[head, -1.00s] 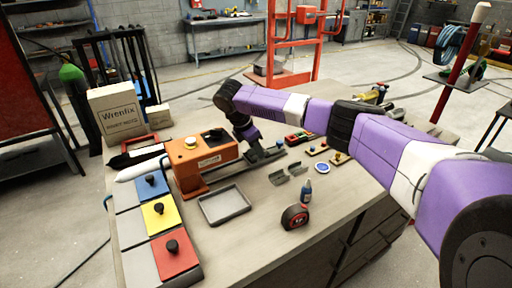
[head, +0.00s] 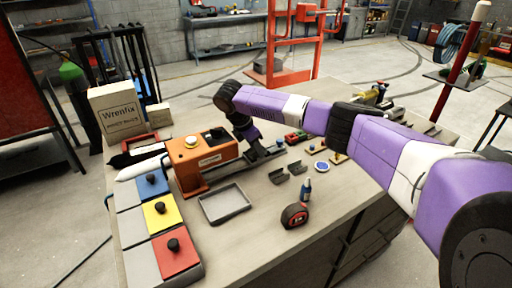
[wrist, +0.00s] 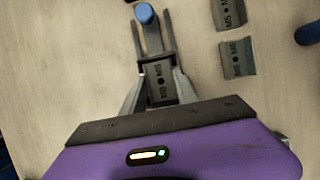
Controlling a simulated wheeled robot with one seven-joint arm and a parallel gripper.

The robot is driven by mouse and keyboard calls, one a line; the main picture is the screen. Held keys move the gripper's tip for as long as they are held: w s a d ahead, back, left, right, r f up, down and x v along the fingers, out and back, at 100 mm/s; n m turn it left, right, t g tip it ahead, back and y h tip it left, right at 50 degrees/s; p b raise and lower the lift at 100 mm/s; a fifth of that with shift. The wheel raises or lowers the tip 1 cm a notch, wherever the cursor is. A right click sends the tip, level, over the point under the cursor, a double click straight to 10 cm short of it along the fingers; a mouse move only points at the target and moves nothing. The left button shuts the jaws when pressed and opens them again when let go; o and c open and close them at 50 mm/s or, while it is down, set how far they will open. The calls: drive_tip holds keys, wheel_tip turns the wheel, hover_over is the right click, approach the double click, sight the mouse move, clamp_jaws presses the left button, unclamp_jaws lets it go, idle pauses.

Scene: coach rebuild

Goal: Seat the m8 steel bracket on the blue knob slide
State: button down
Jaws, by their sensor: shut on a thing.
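My gripper (wrist: 154,72) points down at the bench, its two fingers shut on the sides of a dark grey steel bracket (wrist: 156,84). The bracket's stamped marks appear upside down and look like M8. A round blue knob (wrist: 146,13) shows just beyond the bracket in the wrist view, between the finger ends. In the head view the blue knob (head: 280,143) is just right of my gripper (head: 262,155). The slide under the knob is mostly hidden, and I cannot tell whether the bracket touches it.
Two loose grey brackets (head: 278,176) (head: 298,168) lie near my gripper. An orange machine (head: 202,158) stands left. A grey tray (head: 224,204), tape measure (head: 295,215) and small blue bottle (head: 306,190) lie in front. Bare bench shows around the tray.

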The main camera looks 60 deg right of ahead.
drive_tip(key=shift+c, duration=2.2)
unclamp_jaws()
drive_tip(key=shift+r+p, duration=3)
drive_tip(key=shift+p, duration=0.15)
